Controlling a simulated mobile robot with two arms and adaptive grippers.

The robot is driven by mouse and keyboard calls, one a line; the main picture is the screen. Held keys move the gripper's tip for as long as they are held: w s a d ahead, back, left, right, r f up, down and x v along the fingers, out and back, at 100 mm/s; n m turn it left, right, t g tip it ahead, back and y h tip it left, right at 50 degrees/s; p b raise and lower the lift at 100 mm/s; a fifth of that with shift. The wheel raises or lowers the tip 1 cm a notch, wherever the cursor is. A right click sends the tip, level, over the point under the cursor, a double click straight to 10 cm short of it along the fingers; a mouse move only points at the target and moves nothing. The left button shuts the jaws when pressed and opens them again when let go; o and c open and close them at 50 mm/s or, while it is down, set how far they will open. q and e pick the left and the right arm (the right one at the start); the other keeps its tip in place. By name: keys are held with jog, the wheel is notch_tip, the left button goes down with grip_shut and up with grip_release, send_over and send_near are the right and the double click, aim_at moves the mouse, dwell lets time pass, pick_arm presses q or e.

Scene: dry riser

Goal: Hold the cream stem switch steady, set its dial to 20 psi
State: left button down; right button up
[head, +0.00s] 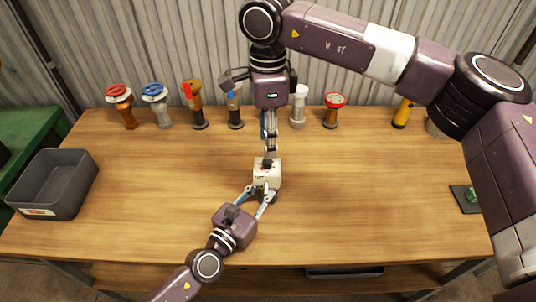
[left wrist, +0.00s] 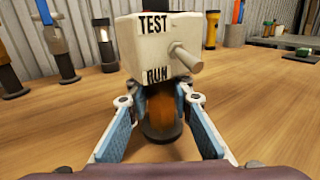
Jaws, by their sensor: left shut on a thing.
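The cream stem switch (head: 267,180) stands upright near the table's middle, a cream box on a brown stem. In the left wrist view the box (left wrist: 152,48) shows TEST above RUN and a peg (left wrist: 187,58) sticking out. My left gripper (head: 262,200) comes from the front, its fingers on both sides of the stem below the box; it also shows in the left wrist view (left wrist: 158,105). My right gripper (head: 268,154) points down over the box top, its fingers close together at a small dark part. The dial's reading is too small to make out.
Several valves line the table's back, among them a red-wheel one (head: 120,93) and a blue-wheel one (head: 155,92). A grey bin (head: 52,200) stands at left, a yellow flashlight (head: 402,113) at back right, a dark tray (head: 459,203) at right. The table (head: 370,190) right of the switch is clear.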

aim_at(268, 160)
notch_tip(268, 160, down, 6)
jog(key=shift+r, duration=0.1)
jog(key=shift+c, duration=0.4)
grip_shut()
